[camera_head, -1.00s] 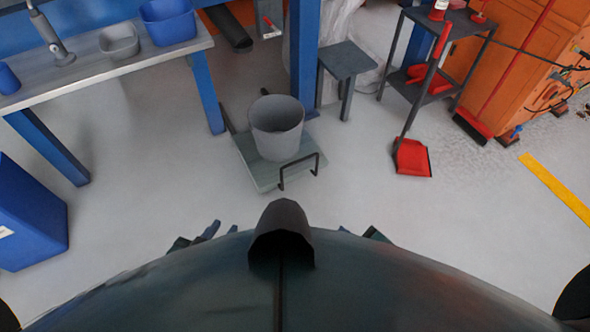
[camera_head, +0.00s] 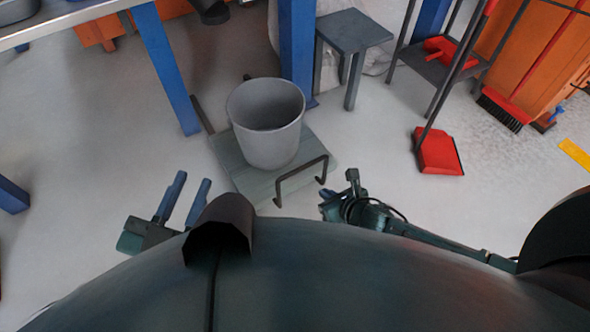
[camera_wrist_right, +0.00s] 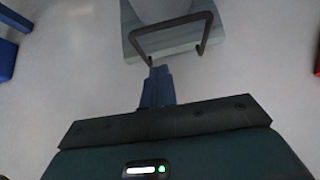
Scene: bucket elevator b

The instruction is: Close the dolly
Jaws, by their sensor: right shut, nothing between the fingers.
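The dolly (camera_head: 228,158) is a flat grey-green board low on the floor with a grey bucket (camera_head: 265,130) standing on it. A dark bar handle (camera_head: 302,170) stands up at its near edge, and another dark bar (camera_head: 202,114) shows at its far left. My left gripper (camera_head: 192,180) is open and empty, left of the dolly's near edge. My right gripper (camera_head: 352,178) is just right of the bar handle. In the right wrist view its fingers (camera_wrist_right: 158,72) are shut and empty, with the bar handle (camera_wrist_right: 172,30) just ahead; contact is unclear.
A blue post (camera_head: 298,45) and a grey stool (camera_head: 353,32) stand behind the dolly. A workbench with a blue leg (camera_head: 168,65) is at the far left. A red dustpan (camera_head: 438,152) lies to the right. Open floor surrounds the dolly's sides.

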